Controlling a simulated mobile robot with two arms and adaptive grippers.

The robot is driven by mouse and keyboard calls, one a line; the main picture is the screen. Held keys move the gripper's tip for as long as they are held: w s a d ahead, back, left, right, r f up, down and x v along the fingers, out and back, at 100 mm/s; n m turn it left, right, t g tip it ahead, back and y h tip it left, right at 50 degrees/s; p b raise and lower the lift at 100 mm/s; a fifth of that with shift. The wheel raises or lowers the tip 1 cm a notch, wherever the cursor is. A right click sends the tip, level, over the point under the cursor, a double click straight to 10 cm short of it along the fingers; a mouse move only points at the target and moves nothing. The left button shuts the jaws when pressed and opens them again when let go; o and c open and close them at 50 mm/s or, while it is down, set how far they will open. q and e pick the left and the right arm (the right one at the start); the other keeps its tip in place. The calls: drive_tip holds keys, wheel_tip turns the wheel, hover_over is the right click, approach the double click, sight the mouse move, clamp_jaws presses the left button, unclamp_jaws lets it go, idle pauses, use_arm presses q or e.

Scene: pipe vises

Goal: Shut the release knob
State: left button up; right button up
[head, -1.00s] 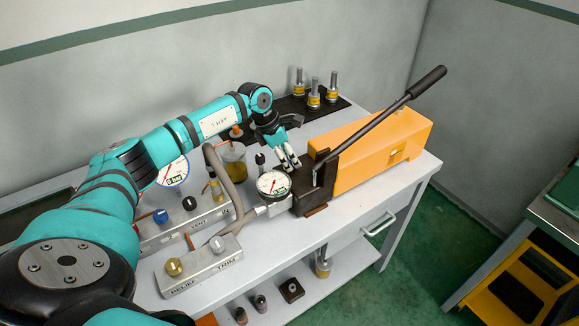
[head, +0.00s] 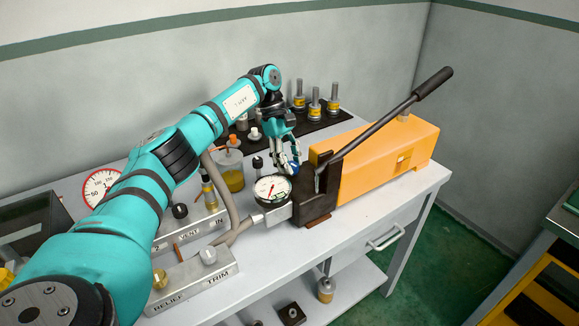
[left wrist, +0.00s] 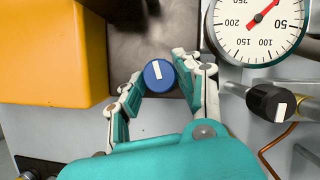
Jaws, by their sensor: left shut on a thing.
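The release knob (left wrist: 157,76) is a round blue knob with a white bar across its face. It sits on the dark block (left wrist: 150,25) at the end of the orange hand pump. The white bar stands close to upright in the left wrist view, slightly tilted. My left gripper (left wrist: 160,78) has its fingers on both sides of the knob and is shut on it. In the head view my left gripper (head: 287,167) points down at the block (head: 315,205), and the fingers mostly hide the knob. My right gripper is not in view.
A pressure gauge (head: 271,190) stands close beside the gripper, with a black knob (left wrist: 268,102) near it. The orange pump body (head: 385,155) and its long black lever (head: 390,115) rise to the right. Several yellow-banded fittings (head: 315,103) stand behind.

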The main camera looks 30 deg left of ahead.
sight(291, 162)
use_arm(q)
drive_tip(key=shift+w+m+g+y+b, duration=0.15)
drive_tip(key=shift+m+g+y+b, duration=0.25)
drive_tip(key=shift+m, duration=1.1)
drive_tip(key=o, duration=1.1)
drive_tip(key=shift+o, duration=0.2)
wheel_tip(291, 162, up, 10)
